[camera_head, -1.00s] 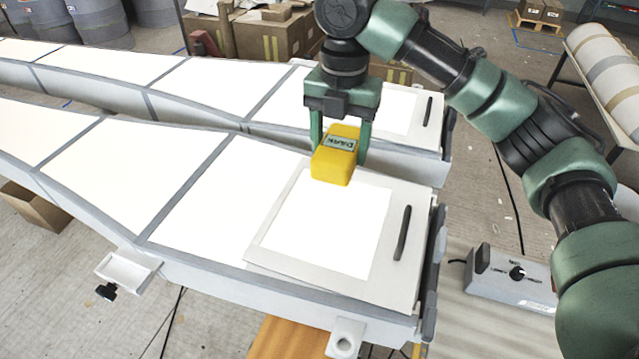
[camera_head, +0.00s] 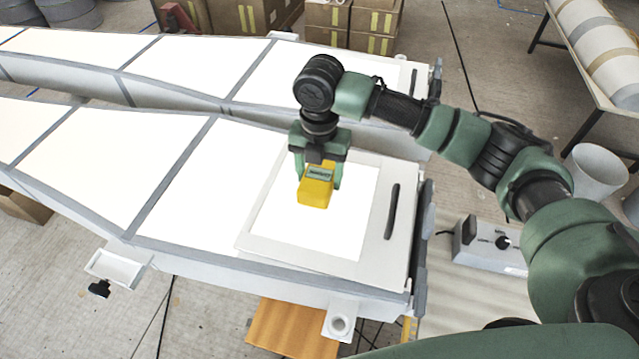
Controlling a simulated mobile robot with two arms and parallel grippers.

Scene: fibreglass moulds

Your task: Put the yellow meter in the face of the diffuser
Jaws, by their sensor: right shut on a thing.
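The yellow meter (camera_head: 316,188) is a small box with a dark label on its upper face. My right gripper (camera_head: 317,180) is shut on it, one green finger on each side. The meter is over the bright white square face of the diffuser (camera_head: 345,228), toward its far left part. I cannot tell whether its underside touches the face. The face sits in a pale raised frame with a dark handle (camera_head: 392,211) at its right side. My left gripper is not in view.
Long light panels (camera_head: 165,150) run to the left, with a second row behind. A grey control box with a knob (camera_head: 490,244) stands at the right. Cardboard boxes (camera_head: 352,22) are at the back. A rack with rolls (camera_head: 602,60) stands at the far right.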

